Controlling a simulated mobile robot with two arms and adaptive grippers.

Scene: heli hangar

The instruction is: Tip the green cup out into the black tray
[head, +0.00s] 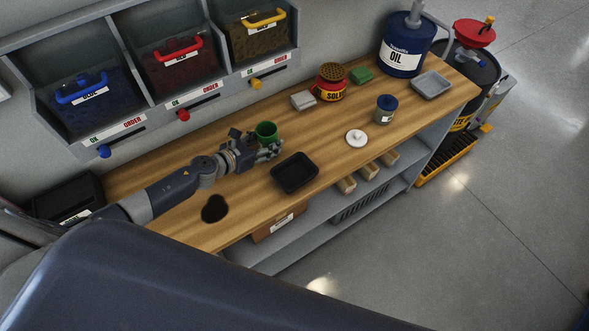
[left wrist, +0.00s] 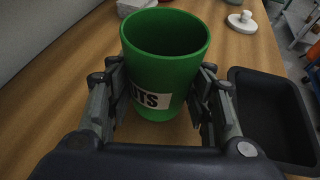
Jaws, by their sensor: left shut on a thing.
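The green cup (head: 266,130) is upright at the left of the black tray in the head view. My left gripper (head: 268,149) is shut on it. In the left wrist view the green cup (left wrist: 165,75) stands between the two fingers of my left gripper (left wrist: 160,105), with a white label ending in "TS" facing the camera. The inside of the cup is dark and its contents cannot be made out. The black tray (head: 294,187) lies on the wooden bench, and looks empty; it also shows at the right of the left wrist view (left wrist: 302,158). My right gripper is not in view.
Bins hang along the wall.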

